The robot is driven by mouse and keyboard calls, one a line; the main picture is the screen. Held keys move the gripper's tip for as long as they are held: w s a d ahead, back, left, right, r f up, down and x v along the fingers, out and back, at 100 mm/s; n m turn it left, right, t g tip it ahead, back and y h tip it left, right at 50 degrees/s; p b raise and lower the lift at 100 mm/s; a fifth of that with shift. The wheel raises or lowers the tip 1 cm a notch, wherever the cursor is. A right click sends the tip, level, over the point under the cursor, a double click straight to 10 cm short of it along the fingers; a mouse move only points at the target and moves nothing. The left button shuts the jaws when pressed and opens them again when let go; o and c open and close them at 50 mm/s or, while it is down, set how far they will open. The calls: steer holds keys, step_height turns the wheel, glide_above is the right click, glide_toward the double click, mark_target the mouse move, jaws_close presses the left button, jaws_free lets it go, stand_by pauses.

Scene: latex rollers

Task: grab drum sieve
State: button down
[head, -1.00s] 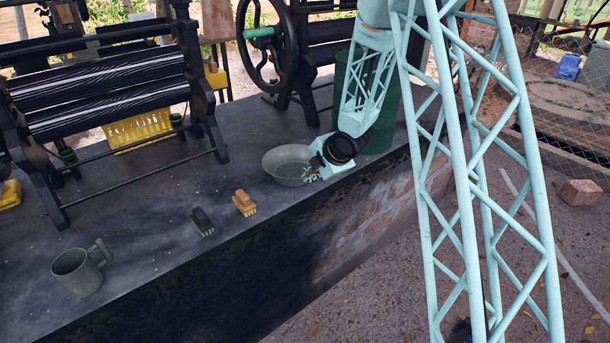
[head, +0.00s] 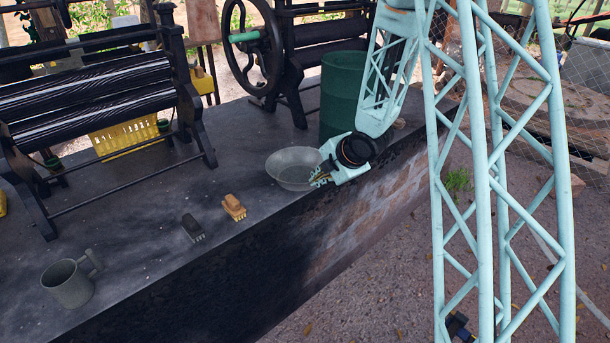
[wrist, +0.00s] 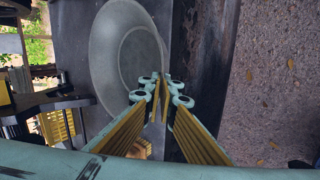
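The drum sieve (head: 288,165) appears to be the round grey shallow pan with a flared wall, near the bench's front edge in the head view. It also fills the upper middle of the wrist view (wrist: 122,45). My gripper (head: 318,178) is at its right side. In the wrist view, the fingertips (wrist: 161,97) are close together with the sieve's rim between them, and the grip looks shut on it. The fingers partly hide the near rim. I cannot tell whether the sieve is clear of the bench.
On the dark bench (head: 150,240) stand a green barrel (head: 342,95), black roller machines (head: 95,85), a tan brush (head: 233,206), a dark brush (head: 192,227) and a grey mug (head: 68,284). The bench drops off at the front right to open ground.

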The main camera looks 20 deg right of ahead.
steer(key=s+d, duration=0.4)
steer(key=s, duration=0.2)
steer(key=shift+r, duration=0.35)
steer(key=shift+a, duration=0.1)
stand_by(0.4)
